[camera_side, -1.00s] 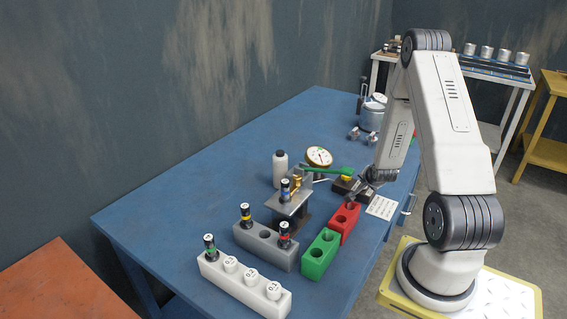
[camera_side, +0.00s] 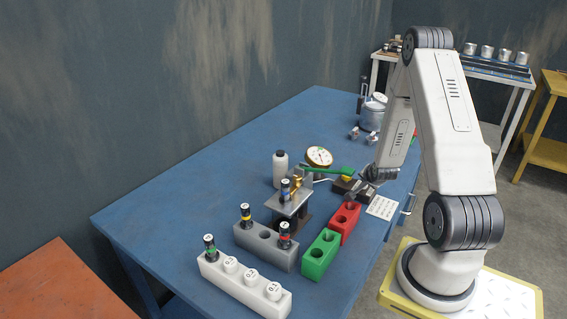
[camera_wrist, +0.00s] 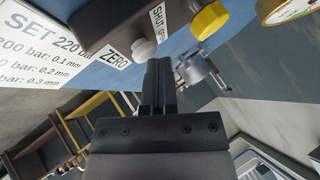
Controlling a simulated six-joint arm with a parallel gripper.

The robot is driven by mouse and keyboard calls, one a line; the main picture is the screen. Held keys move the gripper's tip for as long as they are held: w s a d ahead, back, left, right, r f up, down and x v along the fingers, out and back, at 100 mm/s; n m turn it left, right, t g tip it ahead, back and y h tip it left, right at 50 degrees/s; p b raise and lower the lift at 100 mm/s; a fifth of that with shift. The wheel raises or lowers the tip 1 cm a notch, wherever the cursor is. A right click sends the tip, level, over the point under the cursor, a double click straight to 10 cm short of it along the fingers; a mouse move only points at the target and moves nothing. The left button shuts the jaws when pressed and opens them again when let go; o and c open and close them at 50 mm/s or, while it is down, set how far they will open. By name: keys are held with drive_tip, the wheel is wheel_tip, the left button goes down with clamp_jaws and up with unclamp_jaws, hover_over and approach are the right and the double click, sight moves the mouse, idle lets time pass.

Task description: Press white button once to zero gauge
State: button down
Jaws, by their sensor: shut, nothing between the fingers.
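The white button (camera_wrist: 144,48) sits on the edge of a dark block (camera_wrist: 105,20) beside a ZERO label (camera_wrist: 116,58) in the wrist view. My gripper (camera_wrist: 160,62) is shut and empty, its fingertips very close to the button at its lower right; I cannot tell whether they touch it. In the side view my gripper (camera_side: 357,191) is low at the dark block, and the button cannot be made out. The gauge (camera_side: 319,156) has a pale dial and stands behind the block; only its rim and part of its dial (camera_wrist: 288,10) show in the wrist view.
A yellow knob (camera_wrist: 210,20) by a SHUT/OPEN label is right of the button. A red holder (camera_side: 344,219) and a white SET card (camera_side: 382,207) lie close by. The table's left part is clear.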

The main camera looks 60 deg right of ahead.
drive_tip(key=shift+r, duration=0.35)
drive_tip(key=shift+a+r, duration=0.1)
drive_tip(key=shift+r, duration=0.05)
drive_tip(key=shift+r, duration=2.35)
